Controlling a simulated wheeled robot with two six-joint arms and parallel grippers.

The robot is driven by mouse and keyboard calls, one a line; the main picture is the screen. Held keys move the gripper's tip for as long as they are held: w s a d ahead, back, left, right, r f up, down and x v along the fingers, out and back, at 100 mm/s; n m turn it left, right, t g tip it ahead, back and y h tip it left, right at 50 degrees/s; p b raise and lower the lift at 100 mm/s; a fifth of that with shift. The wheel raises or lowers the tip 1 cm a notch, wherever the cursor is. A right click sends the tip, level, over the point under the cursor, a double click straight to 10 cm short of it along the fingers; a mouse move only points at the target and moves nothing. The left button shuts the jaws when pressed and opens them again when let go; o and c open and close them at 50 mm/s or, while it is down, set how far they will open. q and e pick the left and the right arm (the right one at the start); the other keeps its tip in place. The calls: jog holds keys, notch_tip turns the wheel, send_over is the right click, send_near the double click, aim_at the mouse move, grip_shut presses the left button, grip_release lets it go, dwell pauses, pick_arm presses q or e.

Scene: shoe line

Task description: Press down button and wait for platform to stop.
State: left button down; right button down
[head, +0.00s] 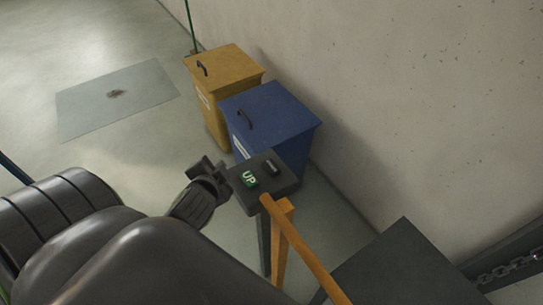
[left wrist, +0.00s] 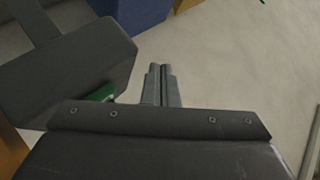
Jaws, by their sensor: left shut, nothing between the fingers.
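A dark control box (head: 284,184) stands on a post in the middle of the head view. My left gripper (head: 221,172) is shut and empty, just left of the box, nearer the UP button than the dark one. In the left wrist view its closed fingers (left wrist: 160,86) point away from the camera over the floor, with the box (left wrist: 75,72) to their left and a sliver of the green button (left wrist: 103,93) showing. My right gripper is not seen.
A blue bin (head: 270,110) and a yellow bin (head: 224,65) stand behind the box along the wall. An orange rail (head: 305,250) runs beside the post. A dark flat surface (head: 395,265) and a chain (head: 508,268) are at the lower right. Open floor lies at left.

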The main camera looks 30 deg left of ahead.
pick_arm(q)
jog(key=w+r+m+t, duration=0.6)
jog(key=r, duration=0.3)
jog(key=w+d+r+m+t+h, duration=0.25)
jog(key=r+m+h, duration=0.2)
jog(key=m, duration=0.25)
jog(key=w+d+r+m+t+h, duration=0.1)
jog(key=d+r+m+t+h, duration=0.25)
jog(key=r+m, duration=0.3)
jog(key=d+m+g+h, duration=0.75)
jog(key=m+h, duration=0.35)
jog(key=m, duration=0.6)
jog(key=a+f+m+g+y+p, duration=0.1)
jog(key=a+f+m+g+y, duration=0.4)
jog(key=f+m+g, duration=0.4)
jog(key=f+m+y, duration=0.1)
jog(key=m, duration=0.3)
jog(key=shift+s, duration=0.2)
jog(key=shift+f, duration=0.1)
